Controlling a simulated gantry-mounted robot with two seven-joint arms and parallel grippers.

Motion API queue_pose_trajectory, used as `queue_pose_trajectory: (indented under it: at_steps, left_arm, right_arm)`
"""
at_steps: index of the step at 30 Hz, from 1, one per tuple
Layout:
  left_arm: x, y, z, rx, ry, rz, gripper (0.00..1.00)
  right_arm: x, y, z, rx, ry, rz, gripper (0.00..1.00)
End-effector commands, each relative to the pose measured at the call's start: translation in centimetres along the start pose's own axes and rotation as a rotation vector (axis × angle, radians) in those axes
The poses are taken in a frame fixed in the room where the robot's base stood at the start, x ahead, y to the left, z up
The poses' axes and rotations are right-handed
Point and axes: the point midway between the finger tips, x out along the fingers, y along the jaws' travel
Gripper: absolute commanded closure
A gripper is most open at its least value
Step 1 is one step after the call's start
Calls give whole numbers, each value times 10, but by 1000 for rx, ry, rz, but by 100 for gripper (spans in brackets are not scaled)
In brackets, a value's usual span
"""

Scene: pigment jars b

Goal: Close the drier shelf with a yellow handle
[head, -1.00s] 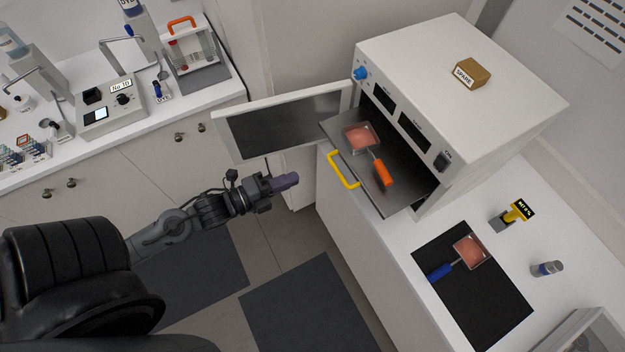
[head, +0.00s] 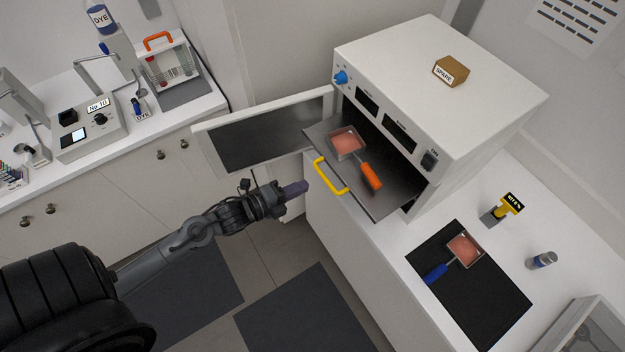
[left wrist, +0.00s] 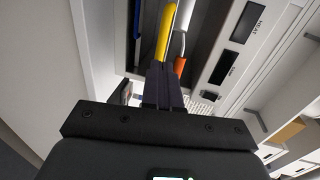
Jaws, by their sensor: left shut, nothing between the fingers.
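The drier (head: 440,90) is a white box on the right counter with its door (head: 262,135) swung open to the left. Its dark shelf (head: 385,200) is pulled out and has a yellow handle (head: 330,176) on its front edge. A pan with pink contents (head: 346,142) and an orange handle lies on the shelf. My left gripper (head: 298,188) is shut and empty, just left of the yellow handle. In the left wrist view the fingertips (left wrist: 162,75) point toward the yellow handle (left wrist: 165,32); I cannot tell whether they touch. My right gripper is not in view.
A spare box (head: 450,70) sits on top of the drier. A black mat (head: 490,300) with a blue-handled pan (head: 464,250) lies on the right counter, near a yellow-topped holder (head: 502,209) and a small jar (head: 541,260). The left counter holds a balance (head: 90,130).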

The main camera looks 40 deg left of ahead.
Motion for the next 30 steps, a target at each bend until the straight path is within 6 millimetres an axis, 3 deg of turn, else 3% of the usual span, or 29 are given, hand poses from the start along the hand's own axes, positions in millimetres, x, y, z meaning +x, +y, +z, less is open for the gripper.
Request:
queue_pose_trajectory:
  at_steps: [6,12,30]
  left_arm:
    - [29,-2,0,0,-1,-1,100]
    - [43,-1,0,1,0,0,100]
    - [51,-1,-1,2,3,-1,100]
  right_arm:
    - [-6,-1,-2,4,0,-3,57]
    - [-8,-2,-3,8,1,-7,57]
    - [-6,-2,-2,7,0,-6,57]
